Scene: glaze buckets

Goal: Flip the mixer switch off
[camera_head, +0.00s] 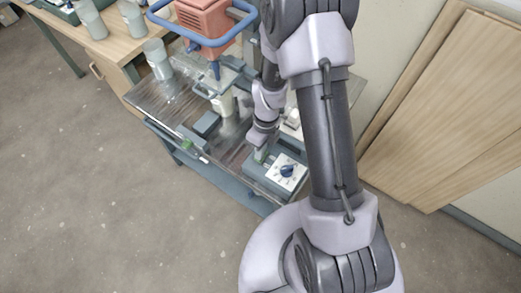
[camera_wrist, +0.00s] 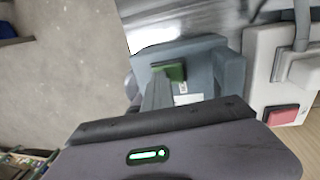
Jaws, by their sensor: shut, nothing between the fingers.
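A blue-grey box (camera_wrist: 205,72) with a green switch-like part (camera_wrist: 175,72) is in the wrist view. My gripper (camera_wrist: 158,92) is shut and empty, its fingertips at the near edge of the green part; I cannot tell whether they touch it. In the head view my gripper (camera_head: 260,154) points down at the blue-grey unit beside a white dial plate with a dark knob (camera_head: 287,171). An orange mixer head (camera_head: 205,18) with a blue handle stands behind. The switch's tilt is not clear, and no label tells which device it belongs to.
A cream device (camera_wrist: 270,62) with a red part (camera_wrist: 283,116) stands close to the right in the wrist view. The clear-topped cart (camera_head: 150,97) also carries a dark box (camera_head: 207,124). Containers (camera_head: 158,60) stand at the left. Wooden panels (camera_head: 455,105) lean on the wall; the floor at left is clear.

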